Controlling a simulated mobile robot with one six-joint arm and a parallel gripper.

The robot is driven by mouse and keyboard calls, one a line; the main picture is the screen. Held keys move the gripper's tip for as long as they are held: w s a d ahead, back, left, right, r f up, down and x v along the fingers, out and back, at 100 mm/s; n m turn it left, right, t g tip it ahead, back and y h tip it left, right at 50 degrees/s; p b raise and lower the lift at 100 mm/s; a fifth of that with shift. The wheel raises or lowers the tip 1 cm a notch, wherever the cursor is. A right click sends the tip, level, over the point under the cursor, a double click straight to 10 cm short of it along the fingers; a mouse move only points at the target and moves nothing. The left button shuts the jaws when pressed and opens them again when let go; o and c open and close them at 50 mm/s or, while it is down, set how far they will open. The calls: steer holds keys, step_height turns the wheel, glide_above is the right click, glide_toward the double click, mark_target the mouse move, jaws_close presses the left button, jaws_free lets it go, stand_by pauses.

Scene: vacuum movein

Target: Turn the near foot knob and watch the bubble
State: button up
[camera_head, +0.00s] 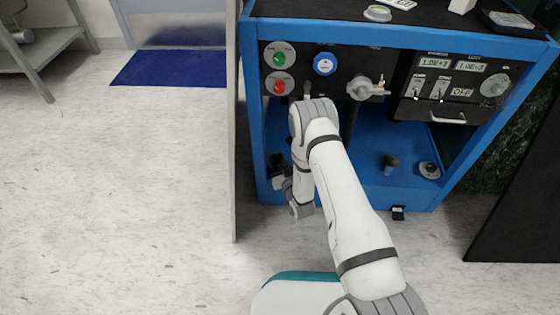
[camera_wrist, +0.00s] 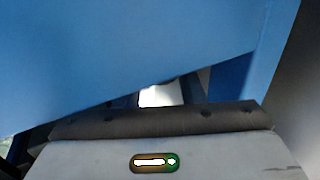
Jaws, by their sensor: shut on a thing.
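The blue cabinet (camera_head: 262,130) stands in front of me with its near left post beside my arm. A small round disc with a greenish centre, which looks like the bubble level (camera_head: 377,13), lies on the dark top; the bubble is too small to read. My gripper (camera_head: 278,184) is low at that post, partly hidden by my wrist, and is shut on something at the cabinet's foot. The near foot knob itself is hidden. In the wrist view, the cabinet's blue surface (camera_wrist: 120,60) fills the upper part and the fingertips cannot be made out.
A thin grey panel (camera_head: 233,150) stands just left of the cabinet, close to my wrist. A green and a red button (camera_head: 278,83) and a blue round gauge (camera_head: 325,64) are on the front. A dark panel (camera_head: 525,200) stands at right. The floor at left is clear.

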steer(key=shift+s+a+m+t+h, duration=0.15)
steer(key=shift+m+t+h, duration=0.25)
steer(key=shift+m+h, duration=0.5)
steer(key=o, duration=0.7)
steer(key=p+v, duration=0.3)
steer(key=v, duration=0.4)
steer(key=shift+s, duration=0.35)
